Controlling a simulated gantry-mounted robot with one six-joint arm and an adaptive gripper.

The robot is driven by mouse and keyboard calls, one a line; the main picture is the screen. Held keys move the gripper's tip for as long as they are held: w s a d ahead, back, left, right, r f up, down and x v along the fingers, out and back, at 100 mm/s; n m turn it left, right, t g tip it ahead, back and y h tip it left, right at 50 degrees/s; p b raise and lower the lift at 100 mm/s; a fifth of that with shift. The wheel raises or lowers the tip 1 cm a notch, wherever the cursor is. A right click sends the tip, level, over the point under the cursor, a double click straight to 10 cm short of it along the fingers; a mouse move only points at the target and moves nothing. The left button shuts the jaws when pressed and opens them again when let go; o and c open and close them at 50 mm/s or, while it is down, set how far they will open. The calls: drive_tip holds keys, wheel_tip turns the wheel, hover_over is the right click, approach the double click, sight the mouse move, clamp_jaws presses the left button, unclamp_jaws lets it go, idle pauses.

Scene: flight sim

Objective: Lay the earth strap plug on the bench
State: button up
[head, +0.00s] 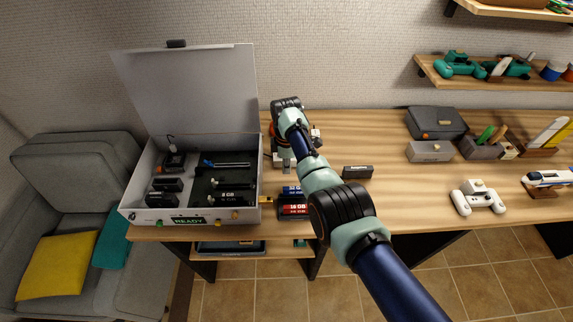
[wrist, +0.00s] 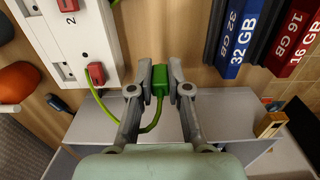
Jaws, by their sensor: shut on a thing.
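The earth strap plug (wrist: 177,78) is a small green block with a dark end in the wrist view. My gripper (wrist: 165,90) is shut on it, one finger on each side. A green cable (wrist: 150,127) loops from the held plug to a red plug (wrist: 96,74) on a white socket strip (wrist: 62,35) at the left. Wooden bench top (wrist: 180,35) shows beyond the plug; I cannot tell the height between them. In the head view, my arm reaches over the bench (head: 385,180) beside the open case, and the held plug cannot be made out.
The open grey case (head: 165,217) with black modules stands at the left of the bench. Memory blocks labelled 32 GB (wrist: 237,35) and 16 GB (wrist: 297,40) lie close to the right of the plug. A white game controller (head: 478,200) stands farther right. Some bare wood lies between.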

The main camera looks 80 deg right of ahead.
drive_tip(key=shift+f+b, duration=1.8)
drive_tip(key=shift+f, duration=0.45)
drive_tip(key=o, duration=0.8)
drive_tip(key=shift+o, duration=0.2)
wheel_tip(320, 180, up, 12)
drive_tip(key=shift+r, duration=0.1)
